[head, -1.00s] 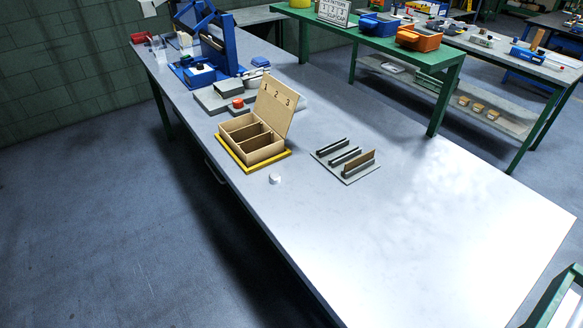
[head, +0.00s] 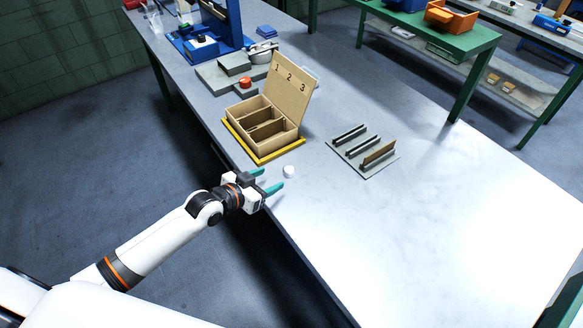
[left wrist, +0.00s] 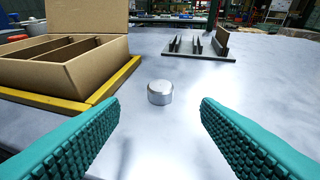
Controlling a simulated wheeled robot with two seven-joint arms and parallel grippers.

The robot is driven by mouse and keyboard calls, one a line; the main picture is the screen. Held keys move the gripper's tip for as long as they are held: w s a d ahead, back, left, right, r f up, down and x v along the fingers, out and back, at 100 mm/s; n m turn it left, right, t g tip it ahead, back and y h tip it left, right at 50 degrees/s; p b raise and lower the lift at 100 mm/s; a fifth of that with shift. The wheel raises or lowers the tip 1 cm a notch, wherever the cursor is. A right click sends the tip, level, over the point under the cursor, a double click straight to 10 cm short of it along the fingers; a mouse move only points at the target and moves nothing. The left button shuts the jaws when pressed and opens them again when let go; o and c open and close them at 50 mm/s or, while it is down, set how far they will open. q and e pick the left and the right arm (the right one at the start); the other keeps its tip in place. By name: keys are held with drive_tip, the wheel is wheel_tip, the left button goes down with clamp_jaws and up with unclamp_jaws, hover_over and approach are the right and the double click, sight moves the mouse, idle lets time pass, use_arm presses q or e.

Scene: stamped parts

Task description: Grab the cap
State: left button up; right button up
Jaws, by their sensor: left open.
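The cap (head: 289,172) is a small white-silver cylinder standing on the grey table near its edge, to the right of the cardboard box's front corner. It also shows in the left wrist view (left wrist: 160,93), centred ahead of the fingers. My left gripper (head: 272,180) is open with teal fingers, just left of the cap and at the table edge. In the left wrist view the two ribbed fingers (left wrist: 160,125) spread on either side of the view, with the cap beyond their tips and not touched. My right gripper is not in view.
An open three-compartment cardboard box (head: 263,127) with a numbered lid sits on a yellow-edged base (head: 280,155), close to the left finger. A grey slotted rack (head: 363,152) lies to the right. The table's right part is clear.

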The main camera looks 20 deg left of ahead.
sight(286, 171)
use_arm(q)
drive_tip(key=x, duration=0.2)
drive_tip(key=shift+w+f, duration=0.2)
drive_tip(key=shift+w, duration=0.15)
drive_tip(key=shift+w+d+p, duration=0.25)
drive_tip(key=shift+w+p, duration=0.05)
drive_tip(key=x, duration=0.4)
drive_tip(key=shift+d+f, duration=0.1)
drive_tip(key=shift+f, duration=0.05)
drive_tip(key=shift+c, duration=0.4)
drive_tip(key=c, duration=1)
